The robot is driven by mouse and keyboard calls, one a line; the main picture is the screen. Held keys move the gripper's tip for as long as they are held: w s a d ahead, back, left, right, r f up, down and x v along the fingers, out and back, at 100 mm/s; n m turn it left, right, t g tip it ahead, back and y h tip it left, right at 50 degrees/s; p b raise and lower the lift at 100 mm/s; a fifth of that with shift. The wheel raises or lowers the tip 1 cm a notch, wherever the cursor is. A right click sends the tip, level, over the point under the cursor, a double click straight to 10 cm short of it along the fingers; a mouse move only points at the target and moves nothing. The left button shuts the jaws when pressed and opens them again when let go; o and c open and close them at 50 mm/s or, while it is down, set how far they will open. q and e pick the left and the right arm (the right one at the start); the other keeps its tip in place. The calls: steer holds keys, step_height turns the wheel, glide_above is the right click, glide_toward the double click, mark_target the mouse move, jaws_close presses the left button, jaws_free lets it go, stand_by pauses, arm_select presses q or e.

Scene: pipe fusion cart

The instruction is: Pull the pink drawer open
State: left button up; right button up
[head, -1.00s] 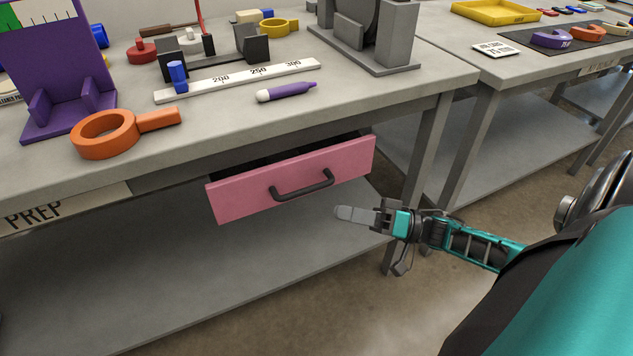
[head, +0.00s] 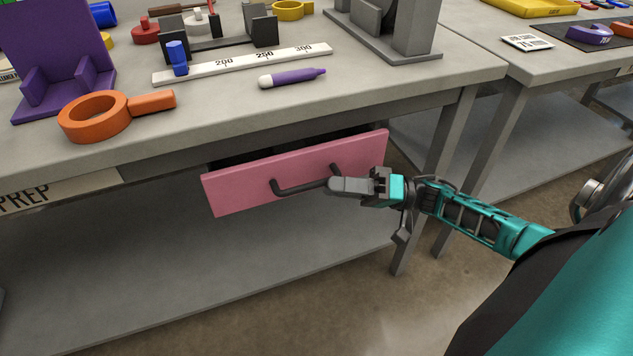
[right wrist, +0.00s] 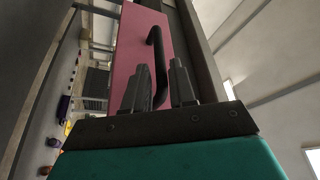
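The pink drawer (head: 240,190) under the near bench stands partly open, with a dark gap above its front. Its dark bar handle (head: 300,186) is on the front panel. My right gripper (head: 345,186) is at the right part of the handle and hides that end in the head view. In the right wrist view, the handle (right wrist: 158,60) runs between the two fingers of the gripper (right wrist: 162,88), against the pink front (right wrist: 133,45). The fingers are apart, with a gap visible on the right side of the handle. My left gripper is not in view.
The bench top (head: 370,100) overhangs the drawer and carries an orange ring tool (head: 95,118), a white ruler (head: 240,64) and a purple marker (head: 293,77). A bench leg (head: 452,135) stands right of the drawer. A lower shelf (head: 190,270) is bare.

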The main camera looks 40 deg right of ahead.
mark_target(316, 182)
steer(key=x, duration=0.4)
steer(key=shift+w+a, duration=0.2)
steer(key=shift+a, duration=0.15)
jaws_close()
